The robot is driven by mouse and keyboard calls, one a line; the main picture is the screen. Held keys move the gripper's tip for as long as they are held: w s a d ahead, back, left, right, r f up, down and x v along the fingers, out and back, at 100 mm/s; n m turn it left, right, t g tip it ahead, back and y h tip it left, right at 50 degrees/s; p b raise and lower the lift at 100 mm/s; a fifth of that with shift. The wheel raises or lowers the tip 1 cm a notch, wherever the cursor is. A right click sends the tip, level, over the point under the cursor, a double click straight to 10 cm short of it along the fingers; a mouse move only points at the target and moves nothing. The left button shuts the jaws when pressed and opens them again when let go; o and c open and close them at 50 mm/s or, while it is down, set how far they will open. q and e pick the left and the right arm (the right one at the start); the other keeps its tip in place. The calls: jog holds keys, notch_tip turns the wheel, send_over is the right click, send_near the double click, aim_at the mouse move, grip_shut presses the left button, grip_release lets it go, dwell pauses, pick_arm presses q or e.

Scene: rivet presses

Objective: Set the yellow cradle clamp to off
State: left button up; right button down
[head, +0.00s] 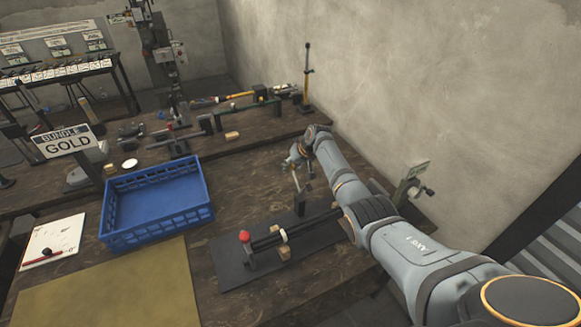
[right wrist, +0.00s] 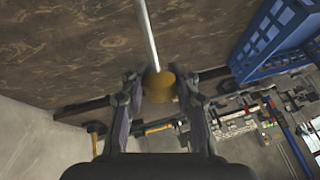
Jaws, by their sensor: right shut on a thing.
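My right gripper (head: 297,160) reaches in from the right above the near bench. In the right wrist view its fingers (right wrist: 160,92) are closed around a yellow-brown knob (right wrist: 158,84) on the end of a thin metal rod (right wrist: 149,35). The rod runs away from the fingers towards the bench top. In the head view the knob is too small to make out. Below the gripper, a dark bar fixture (head: 300,228) with a red knob (head: 244,236) at its left end lies on a dark mat (head: 228,262). I cannot read the clamp's setting. My left gripper is out of view.
A blue crate (head: 205,213) stands left of the mat, beside a "GOLD" sign (head: 68,141). Another bar fixture (head: 240,107) and a tall post (head: 307,75) stand at the back. A small board (head: 412,182) stands at the right edge, near my arm.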

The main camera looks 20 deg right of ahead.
jog(key=shift+w, duration=0.1)
dwell(0.4)
jog(key=c, duration=1)
grip_release()
jog(key=v, duration=1.2)
